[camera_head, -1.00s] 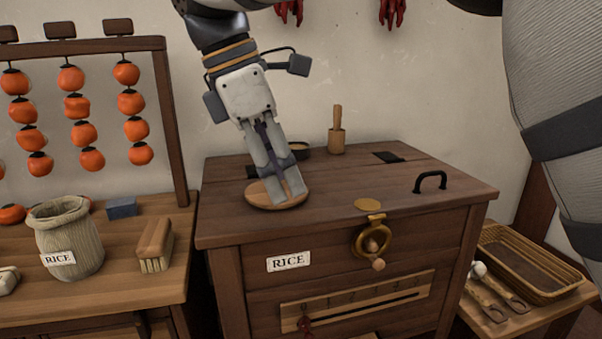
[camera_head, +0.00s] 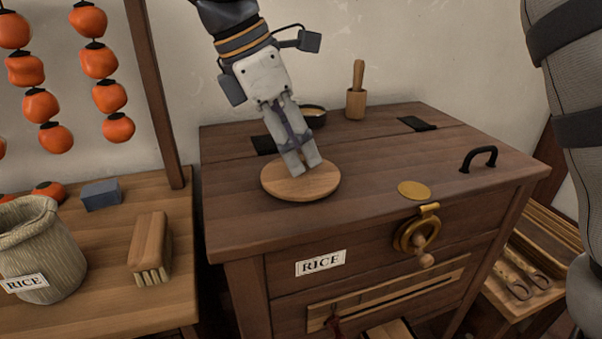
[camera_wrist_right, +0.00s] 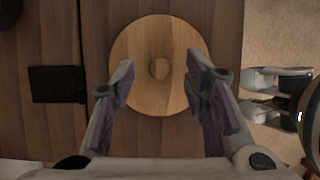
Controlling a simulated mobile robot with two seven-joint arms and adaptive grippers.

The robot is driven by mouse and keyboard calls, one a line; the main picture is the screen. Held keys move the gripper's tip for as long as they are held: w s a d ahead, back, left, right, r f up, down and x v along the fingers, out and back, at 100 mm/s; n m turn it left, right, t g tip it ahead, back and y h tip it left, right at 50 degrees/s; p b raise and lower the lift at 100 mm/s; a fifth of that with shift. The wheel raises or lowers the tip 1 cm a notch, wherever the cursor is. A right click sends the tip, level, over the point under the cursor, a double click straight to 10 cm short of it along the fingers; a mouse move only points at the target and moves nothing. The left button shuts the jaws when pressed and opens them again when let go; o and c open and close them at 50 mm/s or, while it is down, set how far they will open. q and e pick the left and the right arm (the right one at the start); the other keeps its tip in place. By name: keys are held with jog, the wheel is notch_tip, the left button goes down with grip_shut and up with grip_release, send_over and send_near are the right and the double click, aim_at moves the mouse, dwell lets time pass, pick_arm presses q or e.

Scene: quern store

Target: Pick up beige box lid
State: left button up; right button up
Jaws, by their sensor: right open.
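A round beige wooden lid (camera_head: 285,187) lies flat near the left of the dark wooden chest's top (camera_head: 370,170). In the right wrist view the lid (camera_wrist_right: 140,75) shows a small round knob (camera_wrist_right: 159,68) at its middle. My right gripper (camera_head: 307,168) points down over the lid and hides the knob in the head view. In the right wrist view the right gripper (camera_wrist_right: 160,80) is open, its fingers apart on either side of the knob with nothing between them. Pale jointed parts (camera_wrist_right: 270,95) at the wrist view's right look like my left gripper; its opening is unclear.
Behind the lid stand a small dark bowl (camera_head: 313,115) and a wooden mortar with pestle (camera_head: 356,102). A black handle (camera_head: 479,159) rises at the chest's right. A side table to the left holds a rice sack (camera_head: 40,250), brush (camera_head: 150,250) and blue block (camera_head: 101,195).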

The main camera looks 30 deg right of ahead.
jog(key=shift+s+d+f, duration=0.1)
jog(key=shift+d+f, duration=0.15)
jog(key=shift+f, duration=0.25)
grip_shut()
jog(key=shift+r, duration=0.1)
